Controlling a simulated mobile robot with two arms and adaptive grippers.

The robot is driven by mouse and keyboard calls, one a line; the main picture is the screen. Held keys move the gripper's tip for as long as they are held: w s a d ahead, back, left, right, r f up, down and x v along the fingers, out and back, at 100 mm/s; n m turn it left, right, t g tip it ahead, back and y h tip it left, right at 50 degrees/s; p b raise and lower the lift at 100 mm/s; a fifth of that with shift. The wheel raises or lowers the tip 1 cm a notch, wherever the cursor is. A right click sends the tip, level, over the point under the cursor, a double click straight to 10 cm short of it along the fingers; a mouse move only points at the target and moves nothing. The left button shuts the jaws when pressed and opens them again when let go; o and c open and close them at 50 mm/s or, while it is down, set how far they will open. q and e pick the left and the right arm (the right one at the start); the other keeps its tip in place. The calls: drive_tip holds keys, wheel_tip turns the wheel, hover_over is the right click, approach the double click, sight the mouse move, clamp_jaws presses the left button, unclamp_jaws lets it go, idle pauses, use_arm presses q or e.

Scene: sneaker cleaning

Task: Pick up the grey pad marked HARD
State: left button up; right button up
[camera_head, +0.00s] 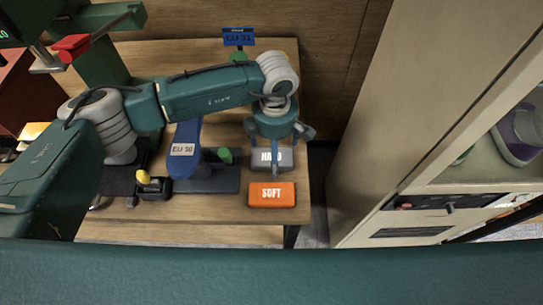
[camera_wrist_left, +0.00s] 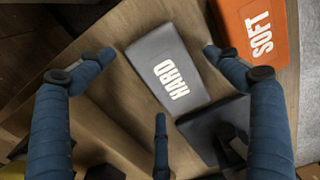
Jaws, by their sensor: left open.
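The grey pad marked HARD (camera_head: 286,161) lies flat on the wooden table near its right edge, partly covered by my gripper in the head view. It shows whole in the left wrist view (camera_wrist_left: 162,62), with white lettering. My left gripper (camera_head: 278,147) is above the pad, its three blue fingers spread open around it. In the left wrist view, one finger is left of the pad, one right and one below. I cannot tell whether any finger touches it. The orange pad marked SOFT (camera_head: 272,195) lies just in front of the grey pad. My right gripper is not in view.
A blue stand marked EU 30 (camera_head: 184,150) on a dark base (camera_head: 210,184) stands left of the pads. A blue EU 31 sign (camera_head: 238,37) stands at the back. A shelf cabinet (camera_head: 420,120) is to the right, across a gap.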

use_arm(q)
drive_tip(key=c, duration=1.4)
drive_tip(key=shift+r, duration=0.1)
